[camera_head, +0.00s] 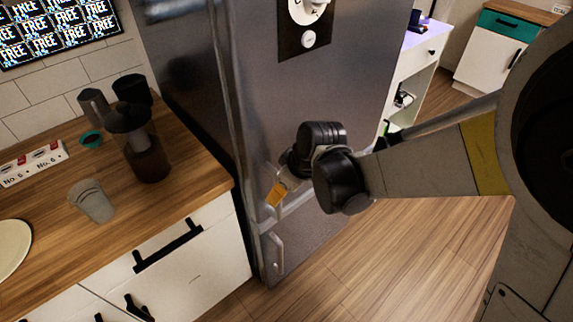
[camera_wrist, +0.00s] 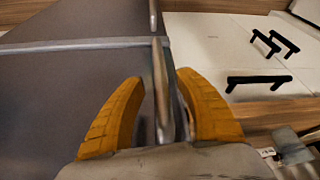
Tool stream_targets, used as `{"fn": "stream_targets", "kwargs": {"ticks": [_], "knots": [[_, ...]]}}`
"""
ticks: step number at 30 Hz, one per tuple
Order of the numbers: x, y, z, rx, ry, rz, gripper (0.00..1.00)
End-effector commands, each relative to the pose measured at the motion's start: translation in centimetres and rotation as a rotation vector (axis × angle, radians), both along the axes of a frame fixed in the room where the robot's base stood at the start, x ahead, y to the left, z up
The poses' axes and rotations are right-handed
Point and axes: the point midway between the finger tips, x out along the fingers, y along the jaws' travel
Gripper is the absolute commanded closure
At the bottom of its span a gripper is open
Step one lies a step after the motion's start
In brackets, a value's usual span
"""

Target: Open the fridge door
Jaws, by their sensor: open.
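The tall grey fridge (camera_head: 320,80) stands in the middle of the head view, with a large upper door and a smaller lower one. The upper door looks closed. My gripper (camera_head: 275,194) is at the lower left of the upper door, by its metal handle. In the wrist view, the orange fingers of my gripper (camera_wrist: 158,80) stand on either side of that upright handle (camera_wrist: 160,65). Gaps show beside the bar, so the gripper is open around it. The lower door's handle (camera_head: 278,253) is below; its end also shows in the wrist view (camera_wrist: 153,14).
A wooden counter (camera_head: 60,190) on white cabinets (camera_head: 190,265) adjoins the fridge at the left, with black handles (camera_head: 167,245) sticking out. A coffee grinder (camera_head: 140,145) and a cup (camera_head: 92,201) stand on it. Wooden floor (camera_head: 400,255) in front of the fridge is clear.

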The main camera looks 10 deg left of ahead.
Motion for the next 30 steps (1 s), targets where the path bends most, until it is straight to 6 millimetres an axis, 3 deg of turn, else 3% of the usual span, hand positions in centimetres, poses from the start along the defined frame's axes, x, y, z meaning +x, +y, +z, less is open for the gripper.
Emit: {"fn": "stream_targets", "kwargs": {"ticks": [1,6,17,21,30], "knots": [[0.2,0.3,-1.1,0.000,0.000,0.000,0.59],[0.5,0.9,-2.7,0.000,0.000,0.000,0.59],[0.6,1.1,-3.1,0.000,0.000,-0.001,0.59],[0.6,1.1,-3.1,0.000,0.000,-0.001,1.00],[0.6,1.1,-3.1,0.000,0.000,-0.001,1.00]]}}
